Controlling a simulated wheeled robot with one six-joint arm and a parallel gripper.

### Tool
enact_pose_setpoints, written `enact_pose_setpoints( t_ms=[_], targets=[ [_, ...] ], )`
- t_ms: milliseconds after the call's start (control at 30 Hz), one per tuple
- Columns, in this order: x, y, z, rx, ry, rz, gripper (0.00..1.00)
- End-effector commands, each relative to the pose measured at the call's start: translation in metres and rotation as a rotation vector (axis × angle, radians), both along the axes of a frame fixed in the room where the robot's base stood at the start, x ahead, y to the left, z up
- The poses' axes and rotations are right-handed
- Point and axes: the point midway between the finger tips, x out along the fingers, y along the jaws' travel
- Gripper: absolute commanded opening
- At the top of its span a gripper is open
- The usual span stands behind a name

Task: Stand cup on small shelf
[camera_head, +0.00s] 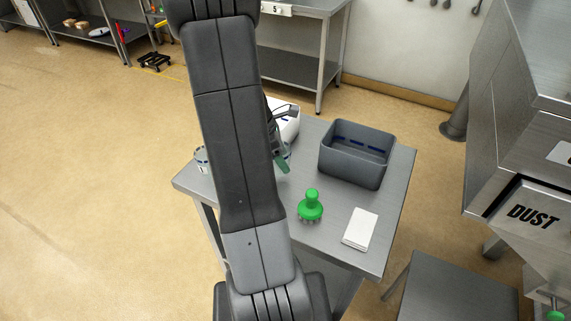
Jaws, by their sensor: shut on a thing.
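My gripper (281,162) is over the far left part of the metal table, mostly hidden behind my arm. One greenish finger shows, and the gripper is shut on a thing. A small pale, bluish piece of what looks like the cup (288,151) shows beside the finger. Its shape, its tilt and whether it touches the table are hidden. I cannot tell for sure which surface is the small shelf.
The table (330,246) holds a grey bin (355,153), a green knobbed tool (311,206), a white pad (360,229), a white object (286,121) and a small banded container (201,159). A metal hood marked DUST (530,214) and a low metal surface (455,290) stand right.

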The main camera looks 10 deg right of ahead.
Motion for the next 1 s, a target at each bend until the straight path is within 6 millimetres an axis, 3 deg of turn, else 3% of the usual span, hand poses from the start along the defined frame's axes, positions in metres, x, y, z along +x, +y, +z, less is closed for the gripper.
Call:
enact_pose_setpoints(
  t_ms=[400, 767, 800, 900, 1000],
  targets=[
    [-0.001, 0.000, -0.042, 0.000, 0.002, -0.001, 0.38],
    [0.000, 0.000, -0.047, 0.001, -0.001, -0.001, 0.38],
    [0.000, 0.000, -0.047, 0.001, -0.001, -0.001, 0.61],
    [0.000, 0.000, -0.046, 0.001, -0.002, 0.000, 0.81],
    [0.000, 0.000, -0.046, 0.001, -0.001, -0.001, 0.81]
  ],
)
